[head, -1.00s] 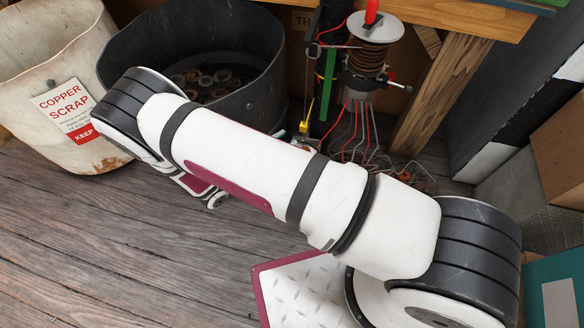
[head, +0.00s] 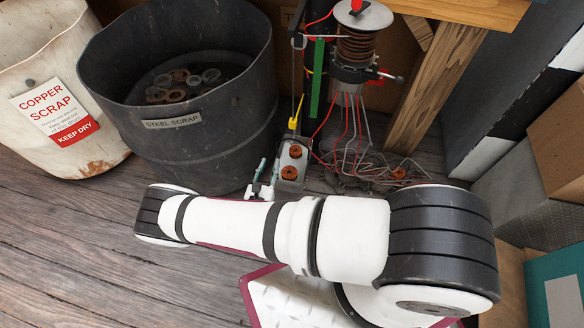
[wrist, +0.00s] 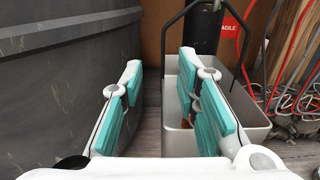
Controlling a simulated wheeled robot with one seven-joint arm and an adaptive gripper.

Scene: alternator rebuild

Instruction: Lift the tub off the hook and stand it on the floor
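The tub (head: 294,186) is a small grey open box with orange-brown round parts in it. In the head view it hangs below a yellow hook (head: 293,124) on a line; how far its base is from the floor is unclear. The wrist view shows the tub (wrist: 254,131) with its black bail handle (wrist: 222,10). My gripper (wrist: 160,108) is open, its teal-padded fingers apart. The tub's left wall lies between the fingertips in the picture, and the right finger overlaps the tub. I cannot tell whether either finger touches it. In the head view my gripper (head: 264,176) is just left of the tub.
A dark steel scrap bin (head: 190,150) stands close left of my gripper, with a white copper scrap bin (head: 30,90) beyond. Red and grey wires (head: 365,140) hang from a coil (head: 358,45) right of the tub. A wooden leg (head: 425,90) stands farther right. Front-left floor is clear.

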